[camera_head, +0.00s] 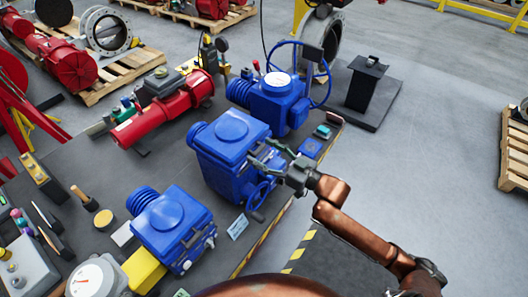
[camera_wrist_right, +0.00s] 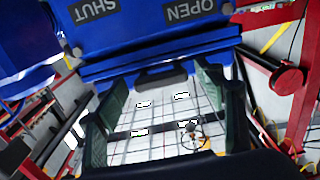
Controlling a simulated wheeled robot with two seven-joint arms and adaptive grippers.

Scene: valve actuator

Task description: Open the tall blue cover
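The tall blue actuator (camera_head: 222,165) stands mid-table in the head view, with its blue cover (camera_head: 232,128) on top; the cover looks closed. My right gripper (camera_head: 268,155) is at its right upper side, fingers pointing toward it. In the right wrist view a blue housing (camera_wrist_right: 150,45) with upside-down SHUT and OPEN labels fills the top. A dark handle (camera_wrist_right: 162,78) sticks out below its edge. My right gripper's fingers (camera_wrist_right: 158,105) are spread wide, one on each side of the handle, with gaps. My left gripper is not in view.
Blue actuators stand behind (camera_head: 275,98) and in front (camera_head: 172,222) of the tall one. A blue handwheel (camera_head: 262,192) projects below my right gripper. A red cylinder (camera_head: 165,112) lies at the back left.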

